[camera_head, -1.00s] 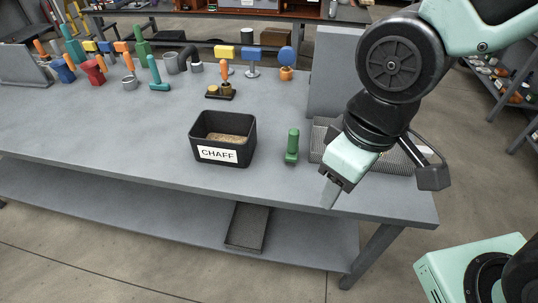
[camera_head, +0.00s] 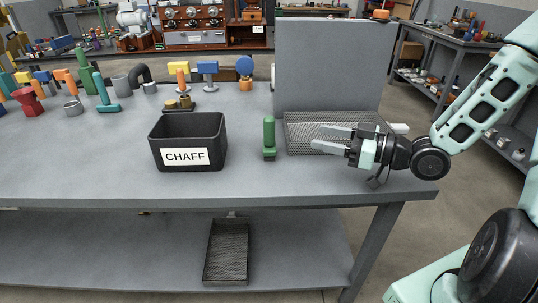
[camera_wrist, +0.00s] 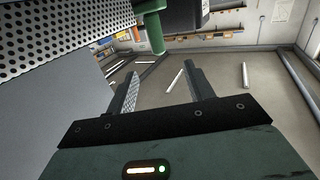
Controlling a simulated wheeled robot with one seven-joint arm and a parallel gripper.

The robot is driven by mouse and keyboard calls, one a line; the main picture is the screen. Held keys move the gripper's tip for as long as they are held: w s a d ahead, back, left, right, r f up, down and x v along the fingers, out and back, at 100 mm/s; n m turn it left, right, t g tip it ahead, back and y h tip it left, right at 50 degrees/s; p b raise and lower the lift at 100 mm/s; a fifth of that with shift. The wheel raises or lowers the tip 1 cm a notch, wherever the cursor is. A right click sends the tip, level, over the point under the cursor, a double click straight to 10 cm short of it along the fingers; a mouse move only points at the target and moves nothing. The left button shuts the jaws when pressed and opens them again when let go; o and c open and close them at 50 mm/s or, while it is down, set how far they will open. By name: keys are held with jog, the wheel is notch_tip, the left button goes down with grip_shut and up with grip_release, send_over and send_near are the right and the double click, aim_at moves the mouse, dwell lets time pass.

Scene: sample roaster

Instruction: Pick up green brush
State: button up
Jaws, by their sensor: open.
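The green brush (camera_head: 269,138) stands upright on the grey table, between the black CHAFF bin and the perforated tray. My gripper (camera_head: 320,138) is to the right of it, over the tray, held sideways with its fingers pointing left towards the brush. The fingers are open and empty, with a gap between their tips and the brush. In the wrist view, the brush (camera_wrist: 153,32) appears at the top, beyond the open fingers (camera_wrist: 162,72) and not between them.
The black CHAFF bin (camera_head: 187,145) stands just left of the brush. The perforated tray (camera_head: 306,132) lies under my gripper, with a grey upright panel (camera_head: 327,65) behind it. Several coloured tools stand at the back left. The table front before the brush is clear.

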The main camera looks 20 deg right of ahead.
aim_at(269, 137)
jog(key=x, duration=1.1)
jog(key=r+x, duration=0.1)
jog(key=x, duration=0.4)
jog(key=shift+w+a, duration=0.1)
jog(key=shift+w, duration=0.35)
grip_shut()
